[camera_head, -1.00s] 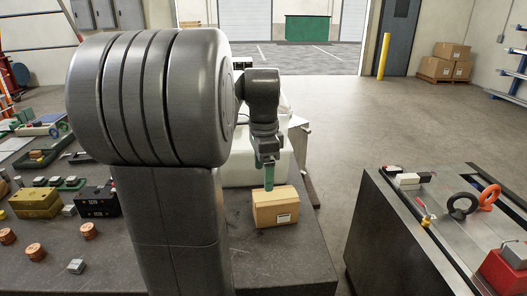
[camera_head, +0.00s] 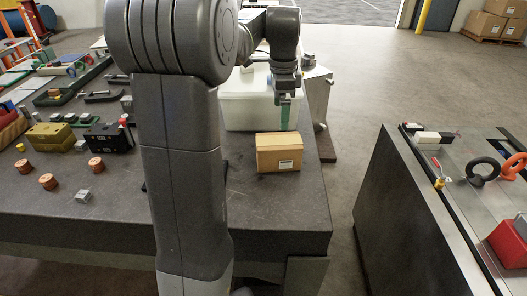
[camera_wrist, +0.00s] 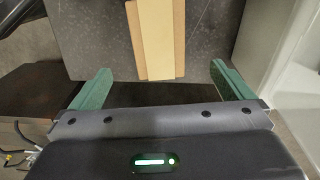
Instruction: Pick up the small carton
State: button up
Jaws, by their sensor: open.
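The small carton (camera_head: 279,153) is a brown cardboard box with a white label on its front face. It stands on the dark table near the right edge. In the wrist view the carton (camera_wrist: 158,40) shows from above, with a paler strip along its middle. My gripper (camera_head: 285,110) is above and just behind the carton in the head view. In the wrist view its two green fingers (camera_wrist: 161,85) are wide apart, with the carton's near end between and beyond them. The gripper is empty and I see no contact with the carton.
A white bin (camera_head: 247,108) stands behind the carton. Copper pieces (camera_head: 48,181), a yellow block (camera_head: 50,136) and a black block (camera_head: 104,137) lie on the table's left. A second bench (camera_head: 400,200) with rings and a red block stands right, across a floor gap.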

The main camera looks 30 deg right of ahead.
aim_at(279, 140)
notch_tip(279, 140, down, 14)
jog(key=shift+a+r, duration=0.15)
dwell(0.4)
